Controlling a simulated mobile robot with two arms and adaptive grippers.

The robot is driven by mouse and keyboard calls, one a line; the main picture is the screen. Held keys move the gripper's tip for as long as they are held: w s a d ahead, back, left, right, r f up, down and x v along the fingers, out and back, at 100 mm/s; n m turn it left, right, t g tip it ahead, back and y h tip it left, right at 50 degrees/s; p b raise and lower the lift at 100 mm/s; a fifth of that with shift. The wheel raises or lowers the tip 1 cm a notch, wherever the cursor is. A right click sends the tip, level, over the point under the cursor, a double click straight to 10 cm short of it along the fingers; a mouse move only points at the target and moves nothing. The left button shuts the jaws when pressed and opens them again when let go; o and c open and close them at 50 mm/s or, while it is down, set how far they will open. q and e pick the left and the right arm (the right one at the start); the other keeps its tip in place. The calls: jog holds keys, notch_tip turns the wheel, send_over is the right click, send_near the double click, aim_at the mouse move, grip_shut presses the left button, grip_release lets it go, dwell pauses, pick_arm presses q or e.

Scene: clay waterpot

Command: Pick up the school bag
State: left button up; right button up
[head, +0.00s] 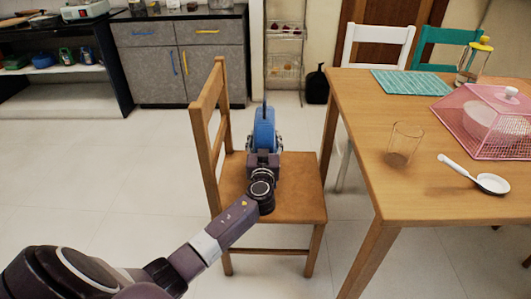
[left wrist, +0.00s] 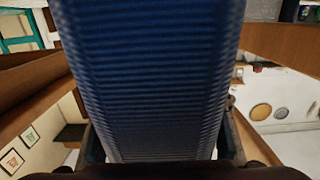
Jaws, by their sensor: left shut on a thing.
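The school bag (head: 264,128) is blue, with a thin dark strap or handle standing up from its top. It is at the wooden chair (head: 300,198), over the seat; I cannot tell whether it rests on the seat or is held just above it. My left gripper (head: 264,145) is shut on the bag, with one finger on each side. In the left wrist view the bag's ribbed dark blue surface (left wrist: 150,80) fills the middle, between my fingers. My left wrist hides the bag's lower part in the head view. My right gripper is not in view.
A wooden table (head: 365,130) stands right of the chair, bearing a glass (head: 404,145), a white-handled ladle (head: 490,183) and a pink mesh cover (head: 490,115). A black object (head: 316,86) stands by the back wall. Grey cabinets (head: 210,72) are behind. The floor at left is clear.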

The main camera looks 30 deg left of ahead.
pick_arm(q)
grip_shut()
jog(key=shift+r, duration=0.15)
jog(key=shift+r, duration=0.1)
